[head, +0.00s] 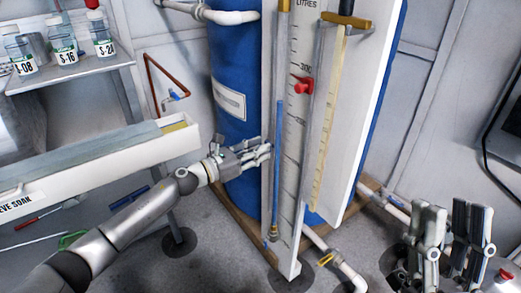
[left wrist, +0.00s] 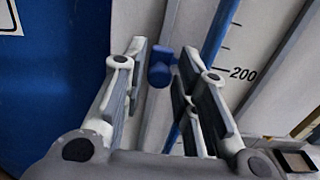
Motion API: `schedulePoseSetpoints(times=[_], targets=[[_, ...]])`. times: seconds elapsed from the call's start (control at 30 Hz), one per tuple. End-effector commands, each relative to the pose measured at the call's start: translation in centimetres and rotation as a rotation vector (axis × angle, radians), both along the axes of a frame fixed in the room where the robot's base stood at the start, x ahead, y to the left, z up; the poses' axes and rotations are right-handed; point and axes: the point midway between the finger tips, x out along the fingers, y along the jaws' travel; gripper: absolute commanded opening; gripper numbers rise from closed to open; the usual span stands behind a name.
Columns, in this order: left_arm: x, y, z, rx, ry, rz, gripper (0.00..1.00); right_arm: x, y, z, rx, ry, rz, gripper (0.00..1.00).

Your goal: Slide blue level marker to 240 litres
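The blue level marker (left wrist: 160,68) shows in the left wrist view as a small blue knob beside the sight tube. It lies between the spread fingers of my left gripper (left wrist: 160,75), with gaps visible on both sides. The printed 200 mark (left wrist: 243,73) is to its right. In the head view my left gripper (head: 265,151) reaches the left edge of the white scale board (head: 295,140) and hides the blue marker. The board carries litre marks, with 300 higher up. My right gripper (head: 450,235) is open and empty at the lower right.
A red marker (head: 302,84) sits just below the 300 mark. The blue tank (head: 235,75) stands behind the board. A shelf with labelled bottles (head: 62,50) and a white trough (head: 100,165) are at left. Pipes with a yellow valve (head: 326,259) run near the floor.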

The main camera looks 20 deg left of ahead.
Motion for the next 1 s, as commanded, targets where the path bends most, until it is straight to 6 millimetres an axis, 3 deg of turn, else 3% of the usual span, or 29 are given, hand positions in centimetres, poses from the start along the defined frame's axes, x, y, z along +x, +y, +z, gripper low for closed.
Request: schedulePoseSetpoints(times=[0.47,0.67,1.0], targets=[[0.90,-0.69,0.00,0.001,0.001,0.001,0.27,-0.50,-0.08,0.27,0.009,-0.030,0.002,0.40],[0.88,-0.68,0.01,0.000,0.000,0.001,0.02,-0.50,-0.08,0.27,0.009,-0.029,0.002,0.40],[0.88,-0.66,0.19,0.001,-0.001,0.001,0.00,-0.38,-0.05,0.33,0.007,-0.023,0.002,0.40]])
